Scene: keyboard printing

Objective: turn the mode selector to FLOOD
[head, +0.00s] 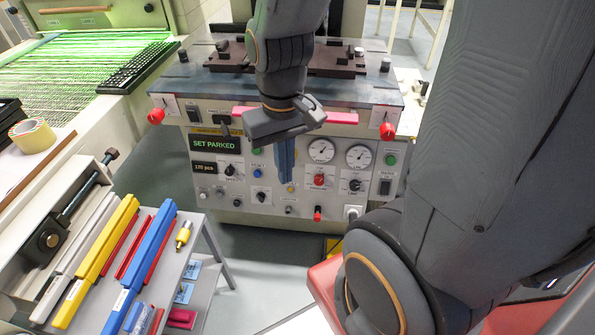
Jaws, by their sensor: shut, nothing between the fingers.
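My gripper (289,181) is shut and empty. Its blue-grey fingers point down in front of the middle of the machine's control panel (225,205) and hide part of it. I cannot tell whether the fingertips touch the panel.
A green-lit display (217,144) reads SET PARKED. Two round gauges (321,151) sit right of my gripper. Red knobs (156,116) stick out at the panel's upper corners. A side table with coloured bars (105,250) stands at the lower left. My arm covers much of the right.

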